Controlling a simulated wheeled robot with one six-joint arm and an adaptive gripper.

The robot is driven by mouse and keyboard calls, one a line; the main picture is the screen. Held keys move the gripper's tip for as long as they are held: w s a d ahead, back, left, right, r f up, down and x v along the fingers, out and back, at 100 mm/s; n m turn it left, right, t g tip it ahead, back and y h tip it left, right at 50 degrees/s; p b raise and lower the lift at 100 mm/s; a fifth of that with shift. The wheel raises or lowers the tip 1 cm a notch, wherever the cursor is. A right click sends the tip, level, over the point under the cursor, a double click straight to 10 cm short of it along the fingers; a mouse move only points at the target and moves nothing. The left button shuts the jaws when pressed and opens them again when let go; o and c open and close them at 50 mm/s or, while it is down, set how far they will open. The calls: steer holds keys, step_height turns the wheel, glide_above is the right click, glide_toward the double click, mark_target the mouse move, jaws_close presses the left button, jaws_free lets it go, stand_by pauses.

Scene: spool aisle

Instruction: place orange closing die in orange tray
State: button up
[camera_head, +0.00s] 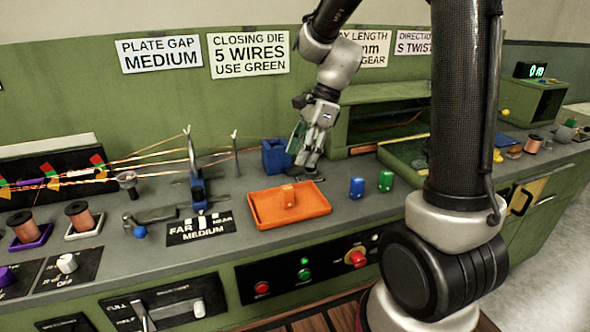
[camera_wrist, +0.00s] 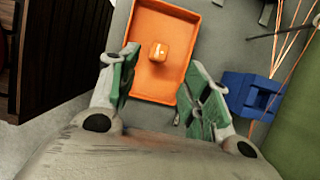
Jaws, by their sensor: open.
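The orange closing die (camera_head: 289,196) stands inside the orange tray (camera_head: 262,217), near its middle. In the wrist view the die (camera_wrist: 158,52) also shows within the walls of the tray (camera_wrist: 183,95). My gripper (camera_head: 314,176) is behind and to the right of the tray, low over the bench. In the wrist view my gripper (camera_wrist: 163,88) has its green-padded fingers wide apart, with nothing between them. The die lies beyond the fingertips and is apart from them.
A blue die (camera_head: 356,188) and a green die (camera_head: 386,181) stand right of the tray. A blue block (camera_head: 276,157) stands behind it, beside my gripper. A gap plate (camera_head: 200,232) marked FAR, NEAR and MEDIUM lies to the left. Wires stretch across the back left.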

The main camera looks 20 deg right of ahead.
steer(key=s+d+r+n+t+h, duration=0.1)
steer(key=s+d+r+n, duration=0.2)
steer(key=s+n, duration=0.3)
steer(key=s+d+r+n+t+h, duration=0.2)
steer(key=s+d+r+n, duration=0.1)
steer(key=s+n, duration=0.3)
steer(key=s+d+r+n+t+h, duration=0.1)
steer(key=s+d+r+n, duration=0.2)
steer(key=s+n, duration=0.3)
steer(key=shift+s+d+r+h, duration=0.3)
steer(key=shift+s+d, duration=0.6)
steer(key=shift+s, duration=0.3)
